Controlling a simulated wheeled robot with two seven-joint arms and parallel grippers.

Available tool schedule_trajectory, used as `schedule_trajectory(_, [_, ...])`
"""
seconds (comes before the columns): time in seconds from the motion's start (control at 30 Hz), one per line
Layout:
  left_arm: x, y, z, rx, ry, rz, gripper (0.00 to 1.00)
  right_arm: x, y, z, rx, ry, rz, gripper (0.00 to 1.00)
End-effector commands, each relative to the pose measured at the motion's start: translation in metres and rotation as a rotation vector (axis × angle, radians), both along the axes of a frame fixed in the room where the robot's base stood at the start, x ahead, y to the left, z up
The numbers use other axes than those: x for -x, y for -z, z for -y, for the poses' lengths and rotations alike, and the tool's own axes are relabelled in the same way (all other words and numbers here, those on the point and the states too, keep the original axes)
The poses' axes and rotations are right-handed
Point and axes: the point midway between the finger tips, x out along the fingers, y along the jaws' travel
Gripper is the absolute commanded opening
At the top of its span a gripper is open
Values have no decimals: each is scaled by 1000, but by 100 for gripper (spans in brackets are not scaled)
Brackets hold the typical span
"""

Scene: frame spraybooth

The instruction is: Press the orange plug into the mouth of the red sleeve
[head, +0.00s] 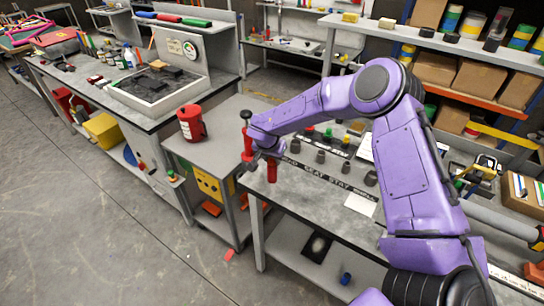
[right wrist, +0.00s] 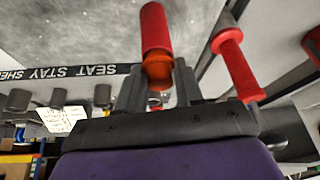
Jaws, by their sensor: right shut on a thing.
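The red sleeve (head: 272,172) shows in the head view just below my right gripper (head: 265,153), near the left end of the grey bench. In the right wrist view the sleeve (right wrist: 156,28) is a smooth red cylinder, with its near end in front of my right gripper (right wrist: 158,84). The orange plug (right wrist: 158,74) is between the two dark fingers, which are shut on it. The plug lines up roughly with the sleeve's end and looks touching or very close. I cannot tell how far it is inside. My left gripper is out of view.
A red post-like handle (head: 246,137) stands close beside my right gripper; it also shows in the right wrist view (right wrist: 235,62). Several dark cups (head: 320,157) stand along the labelled strip. A red can (head: 190,123) stands on the cart to the left.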

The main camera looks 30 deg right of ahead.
Motion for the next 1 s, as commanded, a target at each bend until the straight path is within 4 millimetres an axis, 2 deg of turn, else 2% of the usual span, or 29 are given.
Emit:
schedule_trajectory(0.23, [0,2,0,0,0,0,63,0,7,0,-1,0,-1,8])
schedule_trajectory(0.27, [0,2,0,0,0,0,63,0,6,0,-1,0,-1,46])
schedule_trajectory(0.3, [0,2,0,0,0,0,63,0,6,0,-1,0,-1,59])
schedule_trajectory(0.33, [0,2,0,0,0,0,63,0,6,0,-1,0,-1,66])
schedule_trajectory(0.67, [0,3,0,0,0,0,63,1,2,-2,-1,-1,1,66])
schedule_trajectory(0.77, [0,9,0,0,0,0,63,4,-12,-7,-2,0,5,66])
schedule_trajectory(1.0, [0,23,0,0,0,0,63,18,-64,-25,-2,-1,3,66])
